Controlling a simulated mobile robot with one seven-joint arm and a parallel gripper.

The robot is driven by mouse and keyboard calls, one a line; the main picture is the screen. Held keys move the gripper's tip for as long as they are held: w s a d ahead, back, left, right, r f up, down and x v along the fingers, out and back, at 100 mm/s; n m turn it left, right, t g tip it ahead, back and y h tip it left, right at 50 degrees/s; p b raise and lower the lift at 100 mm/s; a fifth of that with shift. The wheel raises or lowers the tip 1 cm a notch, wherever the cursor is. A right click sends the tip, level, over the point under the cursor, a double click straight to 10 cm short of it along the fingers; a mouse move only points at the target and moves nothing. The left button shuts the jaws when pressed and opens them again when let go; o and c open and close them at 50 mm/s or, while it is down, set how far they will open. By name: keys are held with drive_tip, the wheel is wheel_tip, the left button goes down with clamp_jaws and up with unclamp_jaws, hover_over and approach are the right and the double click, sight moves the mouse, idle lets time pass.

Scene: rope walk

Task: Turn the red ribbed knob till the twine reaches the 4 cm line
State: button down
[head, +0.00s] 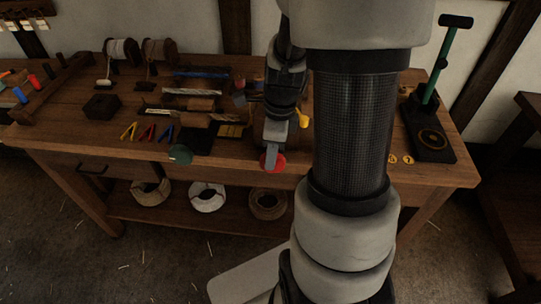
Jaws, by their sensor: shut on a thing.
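The red knob (279,163) is at the front edge of the workbench, just left of my forearm. It shows as a small red disc; its ribs are too small to make out. My gripper (270,158) reaches down to the knob from above, and its fingers overlap the disc. It is shut on the red knob, though the fingers partly cover the contact. I cannot make out the twine on the scale or the 4 cm line; my arm hides part of the bench there.
A green round piece (180,154) is left at the front edge, and a yellow piece (303,121) is close beside my gripper. Coloured clips (147,132), spools (122,50) and a dark block (101,106) lie left. A green-handled press (432,139) stands right. Coils (207,197) sit below.

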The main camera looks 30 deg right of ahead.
drive_tip(key=y+b, duration=0.1)
drive_tip(key=t+y+b, duration=0.1)
drive_tip(key=b, duration=0.1)
drive_tip(key=shift+s+d+f+t, duration=0.2)
drive_tip(key=shift+d+f+t, duration=0.1)
drive_tip(key=shift+d, duration=0.1)
drive_tip(key=shift+s+d+r+t+y+b, duration=0.15)
drive_tip(key=shift+t+y+b, duration=0.45)
drive_tip(key=shift+y+b, duration=0.6)
drive_tip(key=shift+r, duration=0.1)
drive_tip(key=c, duration=1.6)
unclamp_jaws()
drive_tip(key=p+v, duration=0.4)
drive_tip(key=v, duration=1.3)
drive_tip(key=shift+s+r, duration=0.2)
